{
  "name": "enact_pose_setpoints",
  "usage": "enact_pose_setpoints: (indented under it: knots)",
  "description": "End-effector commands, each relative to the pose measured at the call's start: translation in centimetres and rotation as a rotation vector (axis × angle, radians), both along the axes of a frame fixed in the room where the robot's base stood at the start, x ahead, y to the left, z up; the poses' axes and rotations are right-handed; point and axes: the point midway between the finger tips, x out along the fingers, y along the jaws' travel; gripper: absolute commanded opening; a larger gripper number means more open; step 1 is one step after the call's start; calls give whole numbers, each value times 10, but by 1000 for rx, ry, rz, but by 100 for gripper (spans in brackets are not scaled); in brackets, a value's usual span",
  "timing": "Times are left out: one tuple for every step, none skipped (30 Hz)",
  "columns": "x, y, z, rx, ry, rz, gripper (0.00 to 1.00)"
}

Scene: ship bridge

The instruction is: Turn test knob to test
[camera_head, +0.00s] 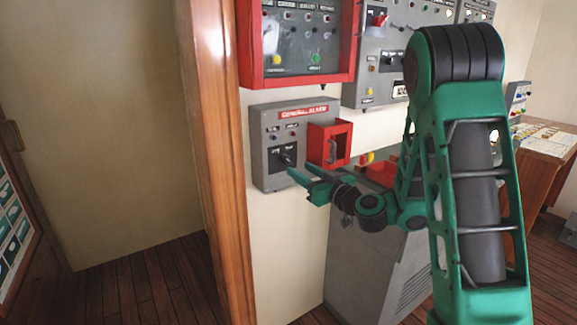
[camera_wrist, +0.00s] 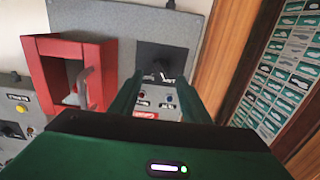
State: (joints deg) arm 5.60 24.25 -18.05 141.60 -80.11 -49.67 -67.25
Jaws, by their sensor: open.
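The test knob (camera_head: 286,159) is a black rotary knob on the lower part of the grey general alarm box (camera_head: 265,118) on the wall. In the wrist view the scene is upside down, and the knob (camera_wrist: 160,68) shows on a dark plate. My gripper (camera_head: 301,179) is open in front of the box, just below and right of the knob. In the wrist view its two green fingers (camera_wrist: 161,82) stand either side of the knob's line. I cannot tell whether they touch it. The knob's pointer and its label are too small to read.
A red open-fronted housing with a handle (camera_head: 330,144) projects from the box, right of the knob. A red-framed panel (camera_head: 297,86) hangs above. A wooden door frame (camera_head: 222,150) stands close on the left. A grey cabinet (camera_head: 365,255) stands below right.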

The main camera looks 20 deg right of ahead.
Motion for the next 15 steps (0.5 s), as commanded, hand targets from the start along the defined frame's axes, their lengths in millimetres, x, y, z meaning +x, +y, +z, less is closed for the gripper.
enact_pose_setpoints:
  knots:
    - [8,5,1,-4,-3,7,43]
    - [13,7,1,-3,-3,5,43]
    - [19,8,1,-4,-4,5,43]
    - [23,10,2,-3,-5,4,43]
    - [28,11,1,-4,-4,5,43]
    - [34,14,1,-4,-3,6,43]
    - [38,15,1,-4,-3,5,43]
    - [42,16,1,-3,-4,5,43]
    - [47,17,1,-2,-4,4,43]
    - [51,19,1,-3,-4,3,43]
    - [55,20,0,-3,-3,4,43]
    - [59,20,0,-3,-2,3,43]
    - [61,21,0,-2,-3,3,43]
    - [64,22,0,-1,-3,3,43]
    - [66,23,0,-3,-2,2,43]
